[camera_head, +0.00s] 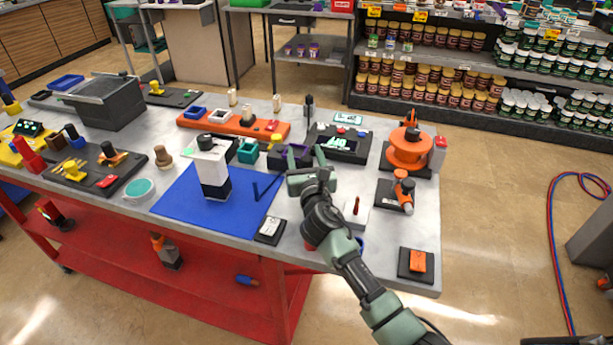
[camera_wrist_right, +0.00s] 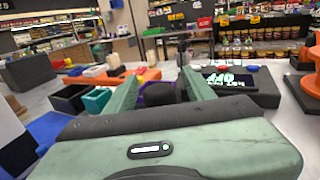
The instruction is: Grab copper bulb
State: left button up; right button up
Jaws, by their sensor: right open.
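No object is plainly a copper bulb. A small brownish rounded piece (camera_head: 163,156) stands on the grey table top left of the blue mat, and a copper-coloured part (camera_head: 113,156) sits on a black board (camera_head: 133,166); I cannot tell whether either is the bulb. My right gripper (camera_head: 306,157) is open over the table, right of the blue mat and far from both. In the right wrist view its fingers (camera_wrist_right: 157,88) are apart, with a dark rounded thing (camera_wrist_right: 160,95) beyond or between them; contact cannot be told. My left gripper is out of view.
A white-and-black device (camera_head: 212,168) stands on the blue mat (camera_head: 182,205). An orange reel (camera_head: 407,150) and orange valve (camera_head: 403,190) stand to the right. The table's front right has some bare room.

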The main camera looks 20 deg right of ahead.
grip_shut()
jog(key=shift+r, duration=0.1)
